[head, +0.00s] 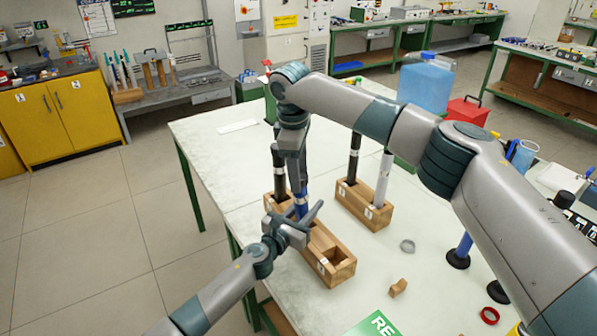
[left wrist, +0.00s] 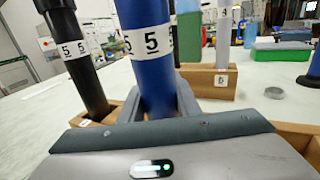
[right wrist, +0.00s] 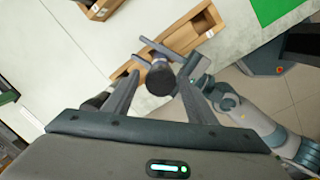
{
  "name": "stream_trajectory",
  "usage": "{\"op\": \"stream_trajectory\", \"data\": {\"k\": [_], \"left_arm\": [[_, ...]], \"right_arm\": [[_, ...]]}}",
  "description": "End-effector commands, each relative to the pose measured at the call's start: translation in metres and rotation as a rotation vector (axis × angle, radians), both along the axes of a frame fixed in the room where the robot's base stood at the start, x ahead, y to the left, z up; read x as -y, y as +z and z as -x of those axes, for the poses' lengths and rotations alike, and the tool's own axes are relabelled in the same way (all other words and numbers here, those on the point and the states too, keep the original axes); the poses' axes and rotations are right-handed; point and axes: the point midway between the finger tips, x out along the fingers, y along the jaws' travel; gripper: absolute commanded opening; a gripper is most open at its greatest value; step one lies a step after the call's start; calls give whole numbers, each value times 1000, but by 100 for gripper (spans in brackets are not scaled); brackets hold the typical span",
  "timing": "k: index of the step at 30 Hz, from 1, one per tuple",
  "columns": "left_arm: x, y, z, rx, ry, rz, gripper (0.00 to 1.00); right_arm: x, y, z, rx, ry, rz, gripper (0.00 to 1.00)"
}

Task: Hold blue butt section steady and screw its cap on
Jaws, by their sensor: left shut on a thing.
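The blue butt section (head: 301,207) stands upright in the near wooden rack (head: 318,243). In the left wrist view the blue section (left wrist: 151,62) bears a label 5. My left gripper (head: 299,226) is shut on it low down, just above the rack. My right gripper (right wrist: 160,77) points down over the top of the blue section, and in the head view the right gripper (head: 298,185) hides that top. In the right wrist view a dark round end (right wrist: 160,80) sits between its parted fingertips, with a small gap showing. I cannot tell whether this is the cap or how it sits.
A black rod (head: 279,165) stands in the same rack, close beside the blue one. A second rack (head: 365,207) holds a black and a white rod. A grey ring (head: 407,246), a small wooden piece (head: 398,288) and a red ring (head: 490,315) lie on the table.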

Motion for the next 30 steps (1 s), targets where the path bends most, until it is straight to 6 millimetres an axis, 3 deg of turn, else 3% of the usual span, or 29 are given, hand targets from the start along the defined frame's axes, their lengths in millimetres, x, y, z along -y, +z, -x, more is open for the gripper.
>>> {"op": "stream_trajectory", "data": {"k": [11, 16, 30], "left_arm": [[0, 0, 0, -1, 1, 1, 0], [0, 0, 0, -1, 1, 1, 0], [0, 0, 0, -1, 1, 1, 0]], "right_arm": [[0, 1, 0, -1, 0, 0, 58], [-2, 11, 1, 0, 1, -2, 58], [-6, 85, 8, 0, -1, -2, 58]]}}
